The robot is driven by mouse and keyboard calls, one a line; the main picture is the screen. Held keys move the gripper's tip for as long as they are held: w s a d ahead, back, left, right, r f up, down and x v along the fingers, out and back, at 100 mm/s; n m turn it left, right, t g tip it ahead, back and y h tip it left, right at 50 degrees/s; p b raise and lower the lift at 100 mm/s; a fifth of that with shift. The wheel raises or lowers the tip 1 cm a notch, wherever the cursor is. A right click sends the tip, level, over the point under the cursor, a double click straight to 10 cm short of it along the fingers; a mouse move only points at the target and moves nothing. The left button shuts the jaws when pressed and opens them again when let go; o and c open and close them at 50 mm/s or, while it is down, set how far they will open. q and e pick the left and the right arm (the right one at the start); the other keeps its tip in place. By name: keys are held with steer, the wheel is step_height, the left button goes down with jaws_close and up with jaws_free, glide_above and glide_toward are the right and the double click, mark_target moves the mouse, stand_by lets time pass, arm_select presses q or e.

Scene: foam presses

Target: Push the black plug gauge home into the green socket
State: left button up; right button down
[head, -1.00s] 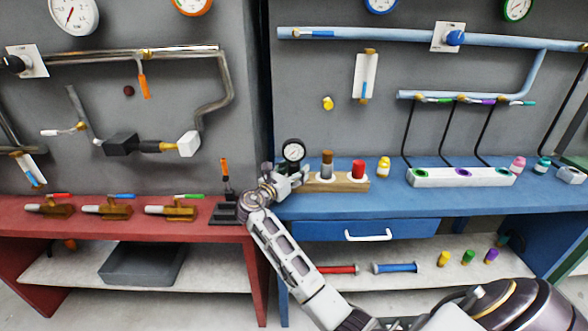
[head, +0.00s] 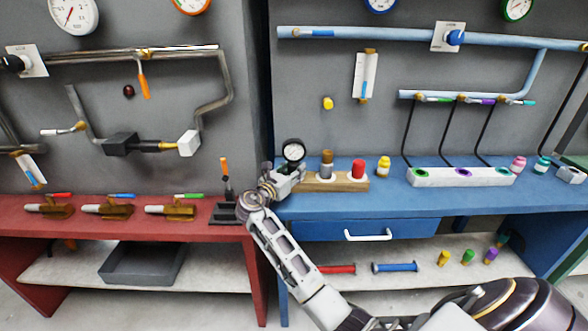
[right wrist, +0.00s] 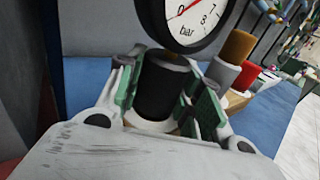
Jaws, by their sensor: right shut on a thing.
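The black plug gauge (right wrist: 165,88) is an upright dark cylinder with a round white "bar" dial on top. In the head view its dial (head: 293,150) shows above my right gripper (head: 287,180), at the left end of the wooden block. In the right wrist view my right gripper (right wrist: 162,98) is shut on the black body, one green-padded finger on each side. A pale ring and a bit of wood show under the plug. The green socket (head: 421,171) is the green-ringed hole at the left of the white strip, apart from the gauge. My left gripper is not in view.
The wooden block (head: 345,184) also holds a brown plug (head: 326,163) and a red plug (head: 358,169), close right of the gauge. A yellow bottle (head: 384,166) stands between block and white strip (head: 440,178). Black hoses (head: 408,130) hang behind the strip.

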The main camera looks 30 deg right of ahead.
mark_target(292, 145)
steer(key=shift+r, duration=0.15)
steer(key=shift+r, duration=0.9)
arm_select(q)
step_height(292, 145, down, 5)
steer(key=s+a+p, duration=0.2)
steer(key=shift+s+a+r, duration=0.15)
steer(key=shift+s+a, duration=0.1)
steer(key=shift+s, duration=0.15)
arm_select(e)
steer(key=shift+r, duration=4)
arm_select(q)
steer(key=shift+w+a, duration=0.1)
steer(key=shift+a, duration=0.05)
arm_select(e)
steer(key=shift+s+d, duration=0.1)
